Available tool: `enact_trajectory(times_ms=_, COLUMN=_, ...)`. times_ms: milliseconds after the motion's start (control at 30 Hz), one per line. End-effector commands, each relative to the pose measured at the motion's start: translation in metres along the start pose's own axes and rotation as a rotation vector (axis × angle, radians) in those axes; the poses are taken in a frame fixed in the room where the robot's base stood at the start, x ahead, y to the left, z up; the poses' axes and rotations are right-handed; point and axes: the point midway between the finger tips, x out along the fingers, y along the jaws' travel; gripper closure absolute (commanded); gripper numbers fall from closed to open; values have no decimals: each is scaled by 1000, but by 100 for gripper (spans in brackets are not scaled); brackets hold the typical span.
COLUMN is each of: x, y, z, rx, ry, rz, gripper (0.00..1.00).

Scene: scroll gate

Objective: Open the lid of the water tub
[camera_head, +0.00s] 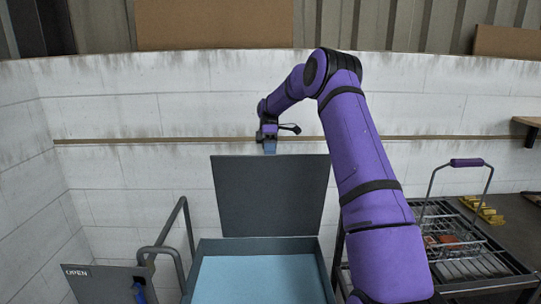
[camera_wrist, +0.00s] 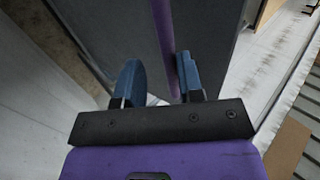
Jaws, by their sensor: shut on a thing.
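The water tub (camera_head: 262,245) stands low in the middle of the head view, with its light-blue inside showing. Its dark grey lid (camera_head: 270,195) stands raised, about upright, at the tub's back edge. In the wrist view the blue fingers of my gripper (camera_wrist: 158,78) are shut on the lid (camera_wrist: 115,30). A purple strip (camera_wrist: 164,35) runs down to the right finger. The exact contact is partly hidden by the fingers.
A white block wall (camera_head: 120,120) curves behind the tub. A grey railing (camera_head: 183,235) and an "OPEN" panel (camera_head: 100,283) stand at left. At right, a wire basket with a purple handle (camera_head: 467,162) stands on a dark counter (camera_head: 515,220).

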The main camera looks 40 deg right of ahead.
Motion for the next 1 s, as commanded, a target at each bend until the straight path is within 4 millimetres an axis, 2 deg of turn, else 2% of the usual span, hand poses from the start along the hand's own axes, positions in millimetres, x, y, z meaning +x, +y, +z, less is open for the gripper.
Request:
enact_trajectory(times_ms=33, x=10, y=10, z=4, rx=8, ry=-4, rz=-7, gripper=61)
enact_trajectory(times_ms=700, x=6, y=7, z=1, rx=2, ry=0, rz=-4, gripper=60)
enact_trajectory(times_ms=867, x=0, y=2, z=1, rx=2, ry=1, rz=-2, gripper=60)
enact_trajectory(times_ms=1000, x=-12, y=-9, z=1, rx=2, ry=1, rz=-2, gripper=60)
